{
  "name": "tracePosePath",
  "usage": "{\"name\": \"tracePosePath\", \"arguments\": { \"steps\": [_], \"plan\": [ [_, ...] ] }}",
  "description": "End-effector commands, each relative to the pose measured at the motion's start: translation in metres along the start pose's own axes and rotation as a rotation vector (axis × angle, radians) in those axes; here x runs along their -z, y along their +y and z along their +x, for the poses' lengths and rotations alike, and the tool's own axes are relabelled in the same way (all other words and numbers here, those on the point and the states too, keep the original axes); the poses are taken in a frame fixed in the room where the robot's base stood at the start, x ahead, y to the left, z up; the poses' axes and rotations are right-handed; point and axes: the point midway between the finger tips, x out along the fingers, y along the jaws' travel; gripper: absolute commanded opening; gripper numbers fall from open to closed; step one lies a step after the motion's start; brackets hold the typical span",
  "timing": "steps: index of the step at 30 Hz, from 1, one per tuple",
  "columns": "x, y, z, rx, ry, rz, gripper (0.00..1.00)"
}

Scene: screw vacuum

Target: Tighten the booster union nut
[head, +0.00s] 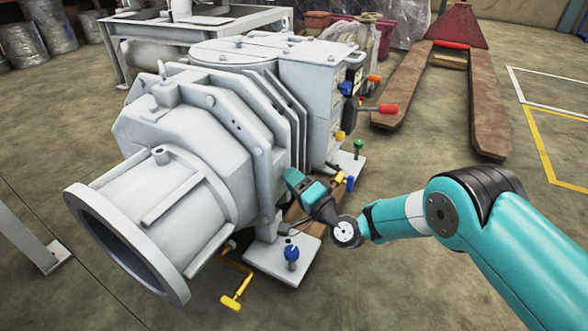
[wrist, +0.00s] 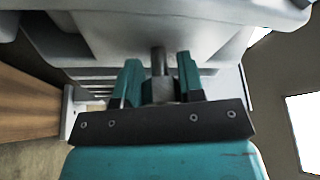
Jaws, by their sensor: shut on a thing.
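The booster union nut (wrist: 163,90) is a dark grey fitting in the middle of the wrist view, with a thin pipe (wrist: 158,60) rising from it towards the machine. My gripper (wrist: 159,88) has one teal finger on each side of the nut and is shut on it. In the head view my gripper (head: 298,182) reaches in against the lower right side of the large grey vacuum pump (head: 205,140). The nut is hidden there behind the gripper and the pump body.
A blue knob (head: 291,254) stands on the foot plate below my gripper, and a yellow handle (head: 237,291) is low in front. Red, yellow, blue and green controls crowd the pump's right end. A pallet jack (head: 484,100) stands behind; the right floor is open.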

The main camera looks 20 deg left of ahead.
Motion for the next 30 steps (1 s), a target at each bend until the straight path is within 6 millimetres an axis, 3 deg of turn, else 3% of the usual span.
{"name": "tracePosePath", "arguments": {
  "steps": [15, 30],
  "plan": [
    [-0.0001, -0.0042, 0.0002, -0.172, -0.003, 0.409, 0.12],
    [-0.0008, -0.0019, 0.0001, -0.24, -0.003, 0.578, 0.12]
  ]
}}
